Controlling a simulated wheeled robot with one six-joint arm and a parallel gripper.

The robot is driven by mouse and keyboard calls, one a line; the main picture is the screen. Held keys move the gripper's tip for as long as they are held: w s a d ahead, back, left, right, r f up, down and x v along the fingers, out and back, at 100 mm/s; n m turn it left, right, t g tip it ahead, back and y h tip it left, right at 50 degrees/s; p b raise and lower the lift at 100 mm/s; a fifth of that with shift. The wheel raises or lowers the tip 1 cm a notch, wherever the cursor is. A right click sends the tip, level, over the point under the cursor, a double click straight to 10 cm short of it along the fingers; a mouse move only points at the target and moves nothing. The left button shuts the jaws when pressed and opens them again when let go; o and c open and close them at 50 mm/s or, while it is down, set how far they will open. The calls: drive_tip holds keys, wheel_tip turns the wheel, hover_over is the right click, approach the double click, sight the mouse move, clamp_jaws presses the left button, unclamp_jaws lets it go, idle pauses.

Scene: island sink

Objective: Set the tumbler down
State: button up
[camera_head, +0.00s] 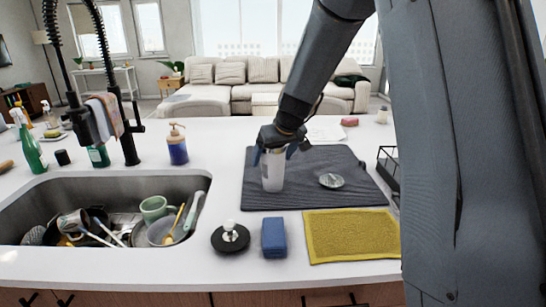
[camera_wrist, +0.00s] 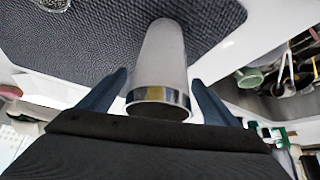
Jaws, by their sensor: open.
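The tumbler (camera_head: 272,171) is a pale cylinder standing upright on the dark grey mat (camera_head: 300,198), near the mat's left part. In the wrist view the tumbler (camera_wrist: 163,65) shows a shiny metal band at its rim. My gripper (camera_head: 272,152) is at the tumbler's top in the head view. In the wrist view my gripper (camera_wrist: 160,88) has its blue fingers apart on either side of the tumbler, with a gap visible at each side. The tumbler's top is partly hidden by my gripper in the head view.
A glass lid-like object (camera_head: 331,181) lies on the mat to the right. A blue sponge (camera_head: 273,238), a black round stopper (camera_head: 230,238) and a yellow cloth (camera_head: 350,235) lie in front. The sink (camera_head: 190,184) with dishes is at left. A soap bottle (camera_head: 178,146) stands behind it.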

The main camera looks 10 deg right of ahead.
drive_tip(key=shift+r, duration=0.15)
drive_tip(key=b+v, duration=0.1)
drive_tip(key=v, duration=1.1)
